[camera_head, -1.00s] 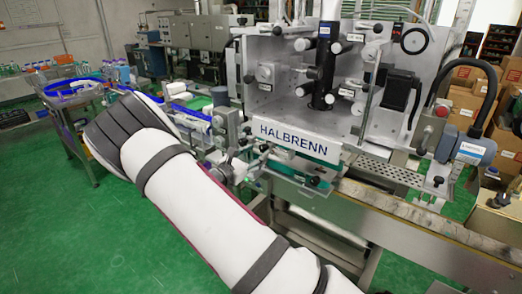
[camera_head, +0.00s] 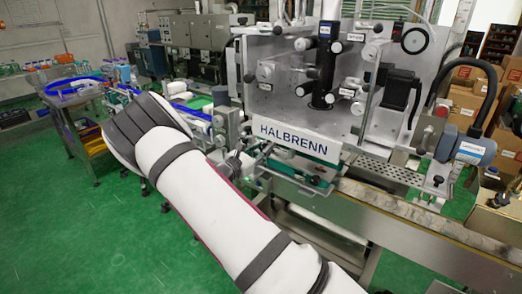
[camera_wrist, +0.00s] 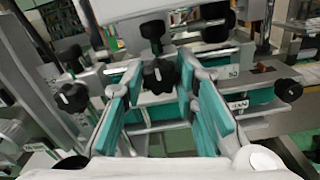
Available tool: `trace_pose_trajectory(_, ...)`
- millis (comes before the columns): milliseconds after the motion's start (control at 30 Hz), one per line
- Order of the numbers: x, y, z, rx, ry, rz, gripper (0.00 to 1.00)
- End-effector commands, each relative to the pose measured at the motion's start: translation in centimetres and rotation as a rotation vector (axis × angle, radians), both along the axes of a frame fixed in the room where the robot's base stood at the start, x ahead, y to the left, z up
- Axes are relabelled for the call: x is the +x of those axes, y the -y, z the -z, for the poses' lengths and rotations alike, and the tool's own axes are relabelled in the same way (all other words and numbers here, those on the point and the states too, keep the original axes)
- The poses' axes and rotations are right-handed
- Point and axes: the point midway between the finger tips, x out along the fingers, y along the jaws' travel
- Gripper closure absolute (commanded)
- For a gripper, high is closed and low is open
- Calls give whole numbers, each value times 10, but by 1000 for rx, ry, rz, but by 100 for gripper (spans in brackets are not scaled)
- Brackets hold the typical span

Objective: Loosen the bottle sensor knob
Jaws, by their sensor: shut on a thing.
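My gripper (camera_wrist: 160,92) has two teal-padded fingers in the wrist view, one on each side of a black lobed knob (camera_wrist: 159,75). They are shut on this knob, which sits on a grey bracket of the machine. I cannot read a label that marks it as the bottle sensor knob, and the pads hide part of its sides. In the head view the labelling machine (camera_head: 293,139), marked HALBRENN, stands in the middle. My arm reaches up to its lower left corner, where the gripper and knob are too small and covered to make out.
Other black knobs lie close by in the wrist view, at left (camera_wrist: 72,97), right (camera_wrist: 288,90) and above (camera_wrist: 152,30). A conveyor (camera_head: 400,208) runs along the machine's front. Cardboard boxes (camera_head: 470,100) stand at right. Green floor (camera_head: 60,220) is open at lower left.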

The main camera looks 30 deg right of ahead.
Motion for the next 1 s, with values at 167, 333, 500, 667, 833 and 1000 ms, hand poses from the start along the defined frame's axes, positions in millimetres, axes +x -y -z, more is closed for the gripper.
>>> trace_pose_trajectory(167,0,0,0,-10,-26,0,100)
trace_pose_trajectory(333,0,0,0,-36,-97,0,100)
trace_pose_trajectory(500,1,0,0,-80,-218,0,100)
trace_pose_trajectory(667,1,0,0,-131,-359,-1,100)
trace_pose_trajectory(833,2,-1,0,-187,-511,-1,100)
trace_pose_trajectory(1000,2,-1,0,-242,-662,0,100)
